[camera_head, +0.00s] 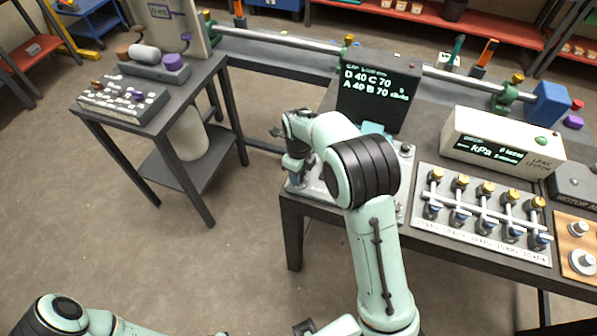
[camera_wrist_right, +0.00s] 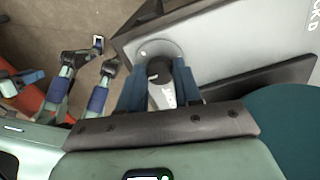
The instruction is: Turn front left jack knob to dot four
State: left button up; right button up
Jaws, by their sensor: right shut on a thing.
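A grey knob (camera_wrist_right: 160,88) with a pale pointer sits on a round disc (camera_wrist_right: 152,50) at the corner of a grey plate (camera_wrist_right: 225,40) in the right wrist view. My right gripper (camera_wrist_right: 160,95) is shut on this knob, one dark blue finger on each side. In the head view my right gripper (camera_head: 296,178) is at the front left corner of the plate (camera_head: 318,188); the knob is hidden there. The dots around it cannot be read. My left arm lies at the bottom left of the head view; its gripper cannot be made out clearly.
A dark display (camera_head: 378,90) behind the plate reads D 40, C 70, A 40, B 70. A leak tester (camera_head: 500,139) and a valve manifold (camera_head: 482,225) stand to the right. A side table (camera_head: 190,90) stands left, with open floor between.

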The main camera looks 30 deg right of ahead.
jog(key=o, duration=1)
jog(key=shift+o, duration=0.2)
pick_arm(q)
jog(key=shift+w+r+p, duration=0.75)
jog(key=shift+r+p, duration=0.05)
jog(key=shift+r, duration=0.2)
pick_arm(e)
notch_tip(320, 180, up, 14)
jog(key=shift+f, duration=0.25)
